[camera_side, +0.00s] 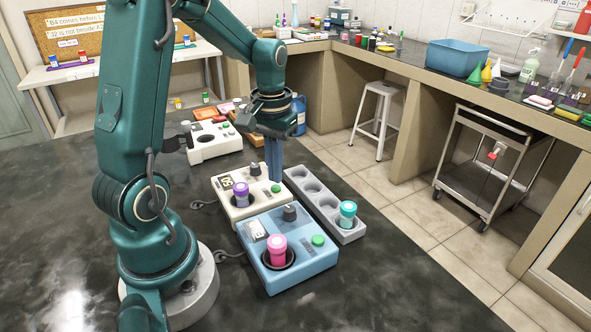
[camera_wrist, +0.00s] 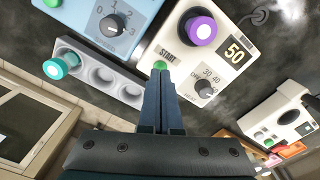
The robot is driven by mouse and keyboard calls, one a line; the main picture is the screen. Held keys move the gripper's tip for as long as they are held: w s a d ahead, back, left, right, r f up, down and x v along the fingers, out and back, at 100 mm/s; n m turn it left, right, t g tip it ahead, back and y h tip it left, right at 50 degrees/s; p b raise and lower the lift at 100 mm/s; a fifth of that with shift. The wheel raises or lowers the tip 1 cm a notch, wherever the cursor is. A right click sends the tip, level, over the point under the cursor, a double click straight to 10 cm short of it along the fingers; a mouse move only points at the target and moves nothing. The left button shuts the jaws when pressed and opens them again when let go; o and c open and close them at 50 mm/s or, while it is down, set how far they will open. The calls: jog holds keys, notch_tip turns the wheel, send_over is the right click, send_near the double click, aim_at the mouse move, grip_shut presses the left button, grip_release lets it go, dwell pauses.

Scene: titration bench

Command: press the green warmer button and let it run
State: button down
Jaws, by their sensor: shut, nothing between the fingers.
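The cream warmer (camera_side: 233,208) stands on the dark bench, with a purple-capped vial (camera_side: 241,193) in its well. In the wrist view, its face shows a display (camera_wrist: 235,50) reading 50, a dial (camera_wrist: 204,88) and a START label. The green button (camera_wrist: 159,65) beside that label is partly covered by my fingertips; it also shows in the side view (camera_side: 276,188). My gripper (camera_wrist: 162,72) is shut and empty, pointing down with its tips at the button. I cannot tell whether they touch it.
A blue device (camera_side: 300,277) with a pink-capped vial (camera_side: 277,245) and its own green button (camera_side: 318,240) stands in front. A grey rack (camera_side: 318,200) holding a teal-capped vial (camera_side: 347,212) is to the right. Another white device (camera_side: 222,145) stands behind.

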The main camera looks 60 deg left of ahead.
aim_at(276, 187)
jog(key=shift+f, duration=0.85)
notch_tip(276, 187, up, 8)
jog(key=shift+f, duration=0.2)
dwell(0.9)
jog(key=s+d+r+m+t, duration=0.1)
jog(key=s+d+m+t, duration=0.1)
jog(key=d, duration=0.5)
jog(key=s+d+r+m+t, duration=0.1)
jog(key=s+d+m+t, duration=0.2)
jog(key=s+d+m, duration=0.1)
jog(key=shift+s+d+r+t, duration=0.35)
jog(key=shift+s+d, duration=0.5)
jog(key=shift+d, duration=0.5)
